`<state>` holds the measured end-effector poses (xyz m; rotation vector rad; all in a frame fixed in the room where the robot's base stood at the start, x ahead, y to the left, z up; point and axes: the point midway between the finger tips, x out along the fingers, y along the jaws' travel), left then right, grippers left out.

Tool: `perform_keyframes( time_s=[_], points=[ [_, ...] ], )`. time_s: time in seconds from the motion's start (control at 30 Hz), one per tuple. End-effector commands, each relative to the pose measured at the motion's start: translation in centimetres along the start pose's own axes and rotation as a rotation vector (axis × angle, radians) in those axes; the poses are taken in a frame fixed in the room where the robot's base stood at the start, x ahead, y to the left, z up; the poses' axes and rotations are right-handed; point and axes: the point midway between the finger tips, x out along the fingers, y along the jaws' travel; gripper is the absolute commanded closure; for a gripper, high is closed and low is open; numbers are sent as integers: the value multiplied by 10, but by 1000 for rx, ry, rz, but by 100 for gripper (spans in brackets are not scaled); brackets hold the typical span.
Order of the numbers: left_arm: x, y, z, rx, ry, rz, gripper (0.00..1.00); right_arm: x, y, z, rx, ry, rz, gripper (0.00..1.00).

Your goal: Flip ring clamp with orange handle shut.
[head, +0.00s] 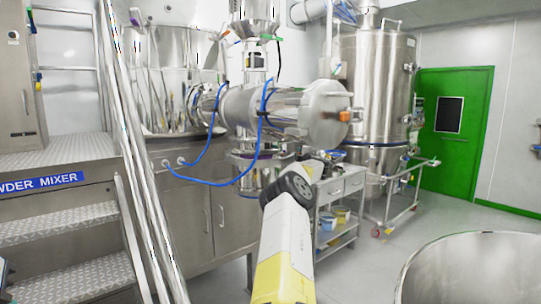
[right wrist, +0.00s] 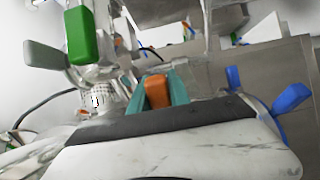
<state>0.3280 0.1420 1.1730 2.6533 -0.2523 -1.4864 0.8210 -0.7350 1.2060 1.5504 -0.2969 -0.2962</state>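The ring clamp's orange handle (head: 345,116) shows at the end cap of a horizontal steel cylinder (head: 322,115) in the head view. My right gripper (head: 330,160) is below it, mostly foreshortened beyond my dark wrist joint. In the right wrist view, two teal fingers (right wrist: 156,88) stand close together, with an orange piece (right wrist: 157,92) showing in the gap between them. I cannot tell whether the fingers touch it or it lies beyond them. The ring of the clamp is not clearly visible. My left gripper is not in view.
Blue hoses (head: 265,120) hang in front of the cylinder. A grey cart (head: 340,187) stands behind my right arm, beside a tall steel tank (head: 377,90). A round steel vessel rim (head: 470,240) is at lower right. A green handle (right wrist: 80,35) and blue levers (right wrist: 291,97) show in the wrist view.

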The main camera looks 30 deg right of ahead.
Motion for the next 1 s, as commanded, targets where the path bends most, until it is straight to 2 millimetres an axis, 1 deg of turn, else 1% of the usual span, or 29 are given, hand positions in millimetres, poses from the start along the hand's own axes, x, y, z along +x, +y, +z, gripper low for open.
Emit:
perform_keyframes(
  time_s=[0.03,0.1,0.43,0.57,0.77,1.0],
  points=[
    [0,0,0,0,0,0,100,0,0,-1,0,1,1,66],
    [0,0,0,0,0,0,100,0,0,-1,0,1,0,56],
    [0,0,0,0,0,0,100,-1,0,0,0,0,0,56],
    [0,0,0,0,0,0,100,-6,1,0,2,0,0,56],
    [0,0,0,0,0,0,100,-26,2,-1,4,-1,1,56],
    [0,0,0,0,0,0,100,-57,1,-1,3,-1,1,56]
  ],
)
